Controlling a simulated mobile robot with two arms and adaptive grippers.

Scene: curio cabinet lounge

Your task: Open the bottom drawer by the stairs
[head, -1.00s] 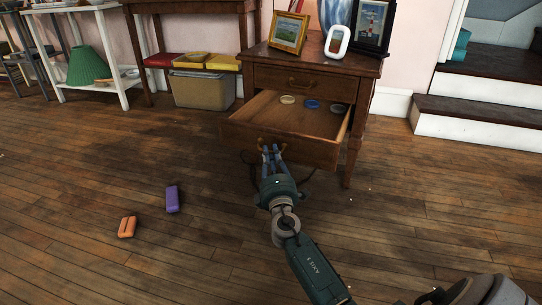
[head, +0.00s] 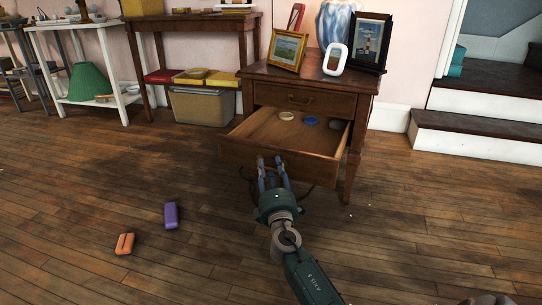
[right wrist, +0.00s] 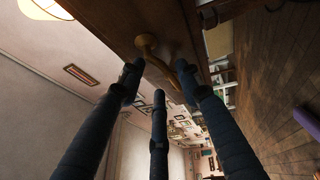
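The small wooden cabinet (head: 362,105) stands by the stairs (head: 470,125). Its bottom drawer (head: 262,160) is pulled well out, and its inside shows. The top drawer (head: 303,98) is closed. My right gripper (head: 271,172) is at the bottom drawer's front with its fingers spread. In the right wrist view the brass handle (right wrist: 148,42) lies between and just beyond the fingertips (right wrist: 160,80). I cannot tell whether any finger touches it.
The drawer holds a cream disc (head: 286,116), a blue disc (head: 310,121) and a grey disc (head: 336,125). Picture frames and a vase (head: 333,22) stand on the cabinet. An orange item (head: 125,243) and a purple item (head: 171,215) lie on otherwise clear floor at left.

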